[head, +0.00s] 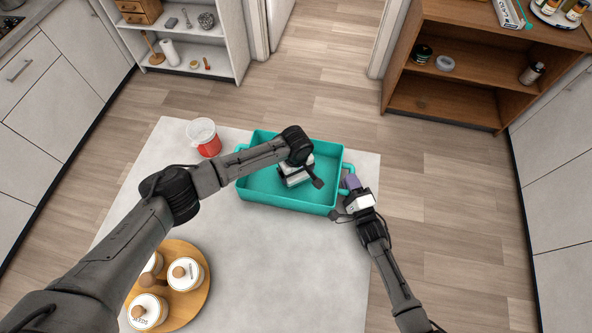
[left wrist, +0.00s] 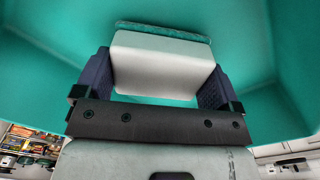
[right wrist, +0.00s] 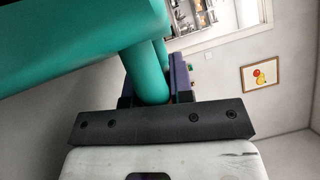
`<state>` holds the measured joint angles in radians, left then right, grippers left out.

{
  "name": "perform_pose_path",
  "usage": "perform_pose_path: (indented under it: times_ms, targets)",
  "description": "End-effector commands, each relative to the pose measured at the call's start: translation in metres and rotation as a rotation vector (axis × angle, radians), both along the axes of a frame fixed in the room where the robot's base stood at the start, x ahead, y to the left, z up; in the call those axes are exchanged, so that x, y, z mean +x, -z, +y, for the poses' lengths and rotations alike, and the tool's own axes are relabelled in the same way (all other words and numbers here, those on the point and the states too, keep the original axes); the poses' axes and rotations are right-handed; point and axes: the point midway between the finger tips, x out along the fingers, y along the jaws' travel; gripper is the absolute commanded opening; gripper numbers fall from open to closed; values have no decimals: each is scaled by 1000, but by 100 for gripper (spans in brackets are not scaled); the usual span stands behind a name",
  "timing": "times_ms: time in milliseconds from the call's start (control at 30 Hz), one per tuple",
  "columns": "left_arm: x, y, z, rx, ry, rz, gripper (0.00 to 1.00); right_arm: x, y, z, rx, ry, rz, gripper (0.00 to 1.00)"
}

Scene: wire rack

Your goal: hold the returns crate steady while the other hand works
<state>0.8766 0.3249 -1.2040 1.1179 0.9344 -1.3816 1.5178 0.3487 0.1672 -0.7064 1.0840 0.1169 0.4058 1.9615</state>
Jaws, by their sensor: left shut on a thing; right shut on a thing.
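The teal returns crate (head: 285,205) stands on the pale table, with a handle at each short end. My right gripper (head: 351,181) is shut on the crate's right handle (head: 347,169); in the right wrist view the teal handle bars (right wrist: 150,70) run in between its fingers. My left gripper (head: 296,178) is down inside the crate, shut on a white block-shaped thing (left wrist: 155,65) with a speckled teal strip along its far edge. My wrist largely hides that thing in the head view.
A red-filled clear cup (head: 205,138) stands left of the crate. A round wooden tray (head: 203,290) with several lidded white jars is at the table's near left. The table's near middle is clear. A brown shelf (head: 455,108) stands behind right.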

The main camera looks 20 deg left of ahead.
Motion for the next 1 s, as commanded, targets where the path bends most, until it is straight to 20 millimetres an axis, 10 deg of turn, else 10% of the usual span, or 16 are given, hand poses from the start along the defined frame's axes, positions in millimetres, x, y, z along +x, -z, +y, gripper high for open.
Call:
perform_pose_path:
  times_ms: [1000]
  targets:
    - [0,13,0,-1,0,-1,65,-1,2,0,0,1,7,0]
